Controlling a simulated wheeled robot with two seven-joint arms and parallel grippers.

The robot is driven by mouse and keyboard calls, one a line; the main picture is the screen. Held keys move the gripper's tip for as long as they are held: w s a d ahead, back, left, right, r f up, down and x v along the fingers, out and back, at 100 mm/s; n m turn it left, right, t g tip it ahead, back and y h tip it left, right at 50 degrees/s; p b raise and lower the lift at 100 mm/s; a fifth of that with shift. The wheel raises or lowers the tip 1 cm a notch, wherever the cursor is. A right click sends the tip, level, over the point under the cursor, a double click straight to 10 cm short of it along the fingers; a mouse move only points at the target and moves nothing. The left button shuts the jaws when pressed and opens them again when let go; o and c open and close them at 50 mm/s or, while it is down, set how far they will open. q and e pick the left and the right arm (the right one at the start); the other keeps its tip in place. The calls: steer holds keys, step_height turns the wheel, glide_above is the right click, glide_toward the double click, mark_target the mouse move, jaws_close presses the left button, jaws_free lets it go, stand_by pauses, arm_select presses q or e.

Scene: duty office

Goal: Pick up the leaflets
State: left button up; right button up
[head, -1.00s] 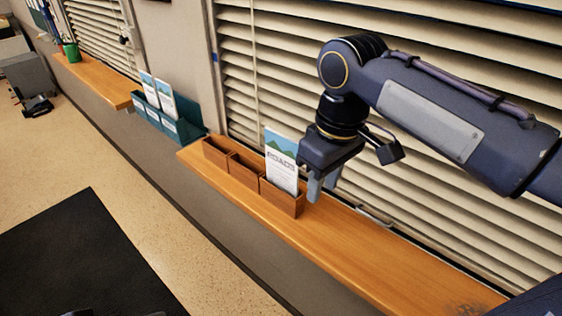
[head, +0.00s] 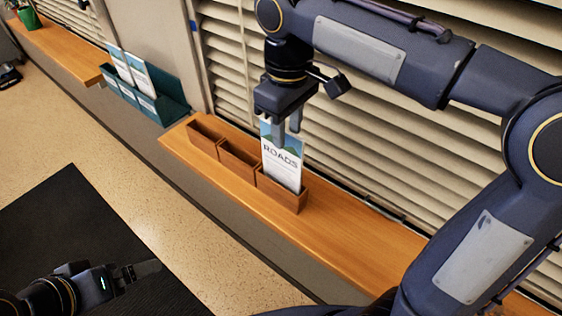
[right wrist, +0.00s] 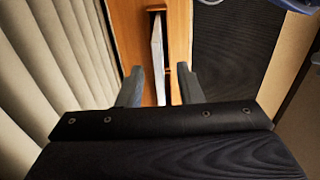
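The leaflets (head: 281,166), marked "ROADS" with a green and blue top, stand upright in the right-hand compartment of a wooden holder (head: 283,196) on the window ledge. My right gripper (head: 287,133) is directly above them, pointing down, its fingers at the leaflets' top edge. In the right wrist view the leaflets (right wrist: 157,62) show edge-on between the two spread fingers, with gaps at both sides. My right gripper (right wrist: 160,88) is open there. My left gripper (head: 138,272) is low at the left, far from the leaflets; its finger opening is unclear.
The holder's other two compartments look empty. A teal rack (head: 172,107) with other leaflets hangs on the wall to the left. Window blinds (head: 330,150) rise close behind the wooden ledge (head: 345,238). The ledge right of the holder is clear. A dark mat (head: 75,215) lies on the floor.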

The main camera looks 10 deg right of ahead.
glide_above(284, 167)
steer(key=shift+d+f, duration=0.2)
steer(key=shift+f, duration=1.85)
jaws_close()
